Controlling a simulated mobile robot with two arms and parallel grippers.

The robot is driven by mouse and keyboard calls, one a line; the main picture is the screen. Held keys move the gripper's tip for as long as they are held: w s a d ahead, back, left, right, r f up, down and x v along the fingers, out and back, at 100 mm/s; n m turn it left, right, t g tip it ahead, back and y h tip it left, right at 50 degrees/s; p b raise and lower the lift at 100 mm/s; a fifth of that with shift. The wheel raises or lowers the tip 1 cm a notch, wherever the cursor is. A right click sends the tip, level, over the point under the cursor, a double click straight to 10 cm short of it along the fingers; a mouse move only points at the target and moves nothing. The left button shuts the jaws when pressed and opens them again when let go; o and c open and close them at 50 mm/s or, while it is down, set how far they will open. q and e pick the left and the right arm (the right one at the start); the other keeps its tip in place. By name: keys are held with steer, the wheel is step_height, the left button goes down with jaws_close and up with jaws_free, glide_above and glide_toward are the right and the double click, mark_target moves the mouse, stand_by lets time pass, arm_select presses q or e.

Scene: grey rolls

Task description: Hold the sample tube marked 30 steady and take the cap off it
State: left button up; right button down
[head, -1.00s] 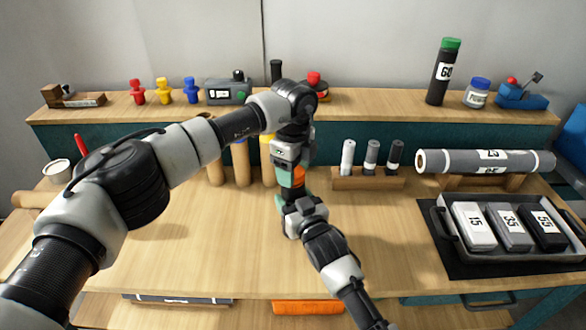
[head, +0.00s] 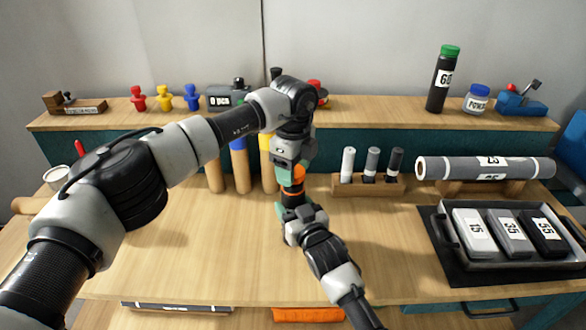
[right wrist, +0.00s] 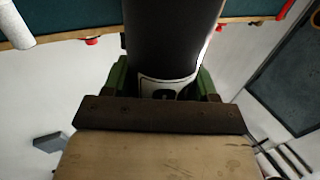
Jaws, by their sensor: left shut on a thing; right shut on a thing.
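My left gripper (head: 291,172) points down over the middle of the table, shut on an orange cap (head: 299,172). Just below, my right gripper (head: 287,209) is shut on a dark sample tube, which shows large in the right wrist view (right wrist: 170,40) between green fingers (right wrist: 163,82). The tube has a white label (right wrist: 167,90), but its number is mostly hidden. More orange shows just under the left fingers, above the right gripper. I cannot tell whether cap and tube still touch.
A wooden rack (head: 368,185) with 3 small tubes stands right of my grippers. A grey roll (head: 486,168) lies on a stand, and a tray (head: 452,240) with labelled blocks is at the right. The back shelf (head: 380,118) holds a tall green-capped tube (head: 441,85). The front middle table is clear.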

arm_select(q)
steer(key=shift+r, duration=2)
arm_select(e)
steer(key=shift+c, duration=1.1)
jaws_free()
